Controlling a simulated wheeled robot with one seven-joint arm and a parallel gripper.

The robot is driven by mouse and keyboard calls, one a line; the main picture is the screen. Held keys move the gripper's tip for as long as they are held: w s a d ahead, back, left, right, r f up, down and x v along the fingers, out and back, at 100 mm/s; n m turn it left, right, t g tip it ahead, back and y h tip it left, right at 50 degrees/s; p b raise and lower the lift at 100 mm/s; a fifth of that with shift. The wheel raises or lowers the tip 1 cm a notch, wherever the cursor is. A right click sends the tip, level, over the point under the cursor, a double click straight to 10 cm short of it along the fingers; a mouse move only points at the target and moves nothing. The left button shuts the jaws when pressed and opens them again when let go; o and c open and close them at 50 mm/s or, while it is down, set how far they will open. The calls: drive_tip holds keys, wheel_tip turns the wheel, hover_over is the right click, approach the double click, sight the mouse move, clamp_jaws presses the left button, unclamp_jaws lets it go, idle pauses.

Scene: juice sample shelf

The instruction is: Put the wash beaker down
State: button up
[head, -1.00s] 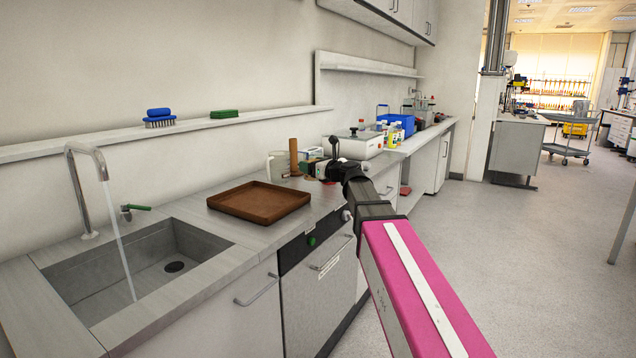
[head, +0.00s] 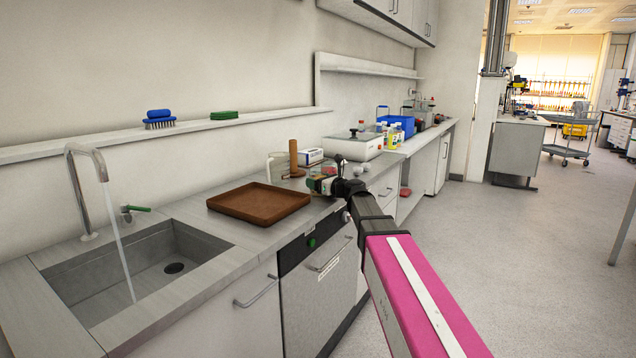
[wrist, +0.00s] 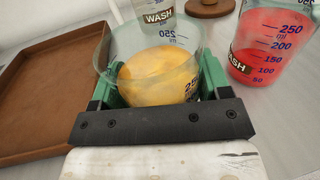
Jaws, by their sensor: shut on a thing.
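My gripper (wrist: 158,88) has its green fingers shut on a clear beaker (wrist: 125,48) with yellow-orange contents and a blue 250 mark. No name label shows on the held beaker's visible side. A beaker with red liquid (wrist: 268,52) marked WASH stands close to its right in the wrist view. Another clear beaker (wrist: 143,12) shows just behind, where a WASH label is also seen. In the head view my gripper (head: 322,182) is low over the counter, right of the brown tray. Whether the held beaker's base touches the counter is hidden.
The brown tray (head: 240,212) lies at left, also in the wrist view (wrist: 20,95). A wooden post (head: 293,157) and a clear beaker (head: 277,167) stand behind. A white scale-like device (head: 355,147) stands farther right. The sink (head: 110,290) is at far left, its tap running.

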drive_tip(key=shift+f, duration=0.15)
drive_tip(key=o, duration=1)
drive_tip(key=shift+s+d, duration=0.1)
drive_tip(key=shift+v, duration=5.9)
drive_tip(key=shift+r, duration=0.2)
drive_tip(key=shift+c, duration=0.2)
